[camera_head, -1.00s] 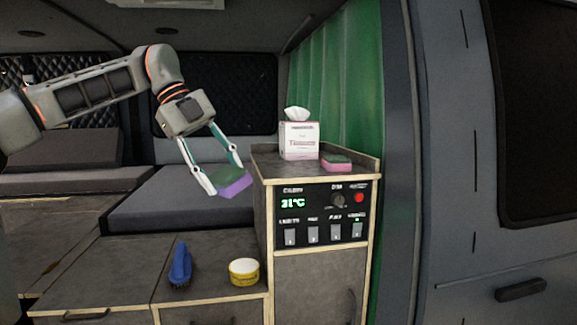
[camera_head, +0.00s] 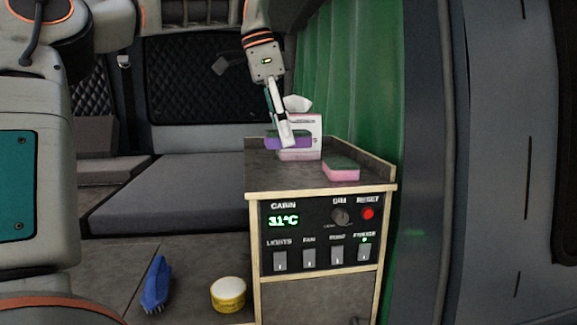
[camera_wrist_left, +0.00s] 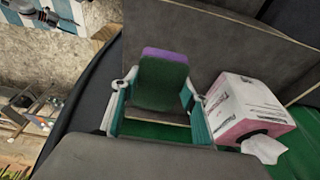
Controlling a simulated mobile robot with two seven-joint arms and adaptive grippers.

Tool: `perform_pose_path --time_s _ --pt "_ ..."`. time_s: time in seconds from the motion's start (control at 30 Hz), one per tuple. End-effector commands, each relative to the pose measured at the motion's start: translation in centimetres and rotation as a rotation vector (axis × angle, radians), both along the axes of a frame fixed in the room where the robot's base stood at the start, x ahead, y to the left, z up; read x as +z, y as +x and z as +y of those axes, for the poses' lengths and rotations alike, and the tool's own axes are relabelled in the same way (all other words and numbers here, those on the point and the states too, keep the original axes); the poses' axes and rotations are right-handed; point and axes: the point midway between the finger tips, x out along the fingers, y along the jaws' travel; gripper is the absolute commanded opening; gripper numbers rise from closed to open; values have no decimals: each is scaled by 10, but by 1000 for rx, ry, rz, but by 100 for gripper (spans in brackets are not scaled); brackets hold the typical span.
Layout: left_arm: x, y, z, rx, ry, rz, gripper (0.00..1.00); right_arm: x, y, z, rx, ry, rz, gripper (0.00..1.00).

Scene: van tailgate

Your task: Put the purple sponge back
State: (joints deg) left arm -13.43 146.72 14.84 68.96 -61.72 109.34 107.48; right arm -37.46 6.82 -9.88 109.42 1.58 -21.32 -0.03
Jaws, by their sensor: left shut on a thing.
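The purple sponge (camera_head: 270,142), with a dark green pad, is held between the fingers of my left gripper (camera_head: 284,138) over the top of the cabinet (camera_head: 262,174). It partly overlaps the tissue box in the head view. In the left wrist view the sponge (camera_wrist_left: 162,82) sits between both fingers of the gripper (camera_wrist_left: 157,112), green pad towards the camera and a purple edge showing. I cannot tell whether it touches the cabinet top. My right gripper is not in view.
A tissue box (camera_head: 308,130) stands beside the held sponge. A pink sponge with green pad (camera_head: 341,170) lies at the right of the top. Low rims edge the top.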

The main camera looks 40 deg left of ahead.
Motion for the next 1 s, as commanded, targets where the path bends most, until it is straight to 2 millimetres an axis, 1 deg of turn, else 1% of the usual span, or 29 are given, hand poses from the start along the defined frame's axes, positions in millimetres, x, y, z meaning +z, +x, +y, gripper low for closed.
perform_pose_path --time_s 0.03,0.1,0.27,0.5,0.6,0.93,0.97,1.0 --pt "-9 -1 0 -3 2 2 33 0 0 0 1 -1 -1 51" --pt "-18 -1 0 -2 0 1 33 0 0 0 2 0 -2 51" --pt "-31 0 0 -2 1 0 33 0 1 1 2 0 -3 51" --pt "-63 -1 -1 -3 0 1 33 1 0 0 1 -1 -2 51" --pt "-68 0 0 -3 0 -1 33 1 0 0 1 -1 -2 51" --pt "-71 0 0 -3 0 -1 33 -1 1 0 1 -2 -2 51" --pt "-71 0 0 -3 0 -1 52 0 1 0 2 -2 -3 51" --pt "-70 0 0 -3 0 -1 61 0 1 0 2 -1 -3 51"
